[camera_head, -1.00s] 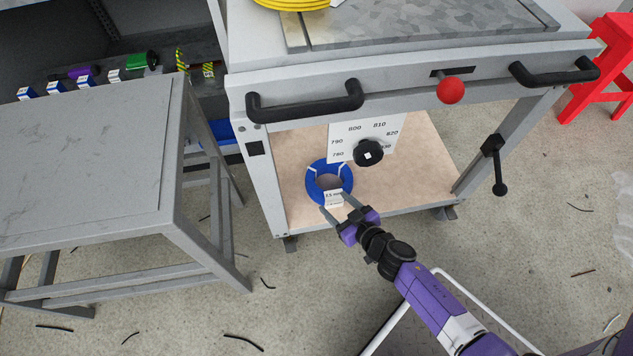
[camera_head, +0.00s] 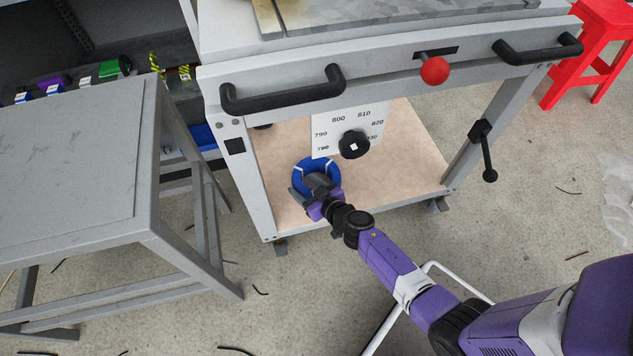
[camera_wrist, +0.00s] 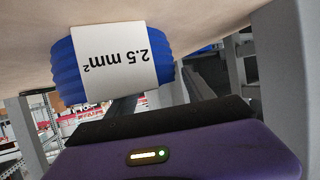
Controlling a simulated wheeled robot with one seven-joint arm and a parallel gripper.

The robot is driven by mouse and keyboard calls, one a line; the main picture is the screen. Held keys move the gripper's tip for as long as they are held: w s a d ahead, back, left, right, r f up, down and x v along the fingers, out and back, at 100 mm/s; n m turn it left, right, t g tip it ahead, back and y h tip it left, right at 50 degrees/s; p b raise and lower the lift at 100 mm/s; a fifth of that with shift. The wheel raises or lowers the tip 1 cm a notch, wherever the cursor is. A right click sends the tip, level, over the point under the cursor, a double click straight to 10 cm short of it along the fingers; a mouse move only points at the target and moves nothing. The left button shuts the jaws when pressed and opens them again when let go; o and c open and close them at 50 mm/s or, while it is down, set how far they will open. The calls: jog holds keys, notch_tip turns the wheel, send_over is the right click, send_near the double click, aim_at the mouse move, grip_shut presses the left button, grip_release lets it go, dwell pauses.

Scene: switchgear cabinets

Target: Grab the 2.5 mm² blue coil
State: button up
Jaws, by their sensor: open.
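The blue coil (camera_head: 313,169) lies on the lower wooden shelf of the grey trolley. In the wrist view, the coil (camera_wrist: 68,72) bears a white label (camera_wrist: 115,60) that reads 2.5 mm², upside down. My gripper (camera_head: 312,188) is open and at the coil's near side. In the head view it covers the coil's front part and label. In the wrist view my gripper (camera_wrist: 165,98) has its fingers reaching toward the coil. I cannot tell whether they touch it.
The grey trolley (camera_head: 290,95) has black handles and a red knob (camera_head: 435,71) above the shelf. A black knob (camera_head: 354,145) on a numbered white plate hangs beside the coil. A grey table (camera_head: 75,170) stands left; a red stool (camera_head: 580,60) stands at the back right.

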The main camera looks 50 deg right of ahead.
jog(key=shift+w+d+f, duration=0.1)
jog(key=shift+w+f, duration=0.2)
jog(key=shift+w, duration=0.3)
grip_shut()
jog(key=shift+r, duration=0.1)
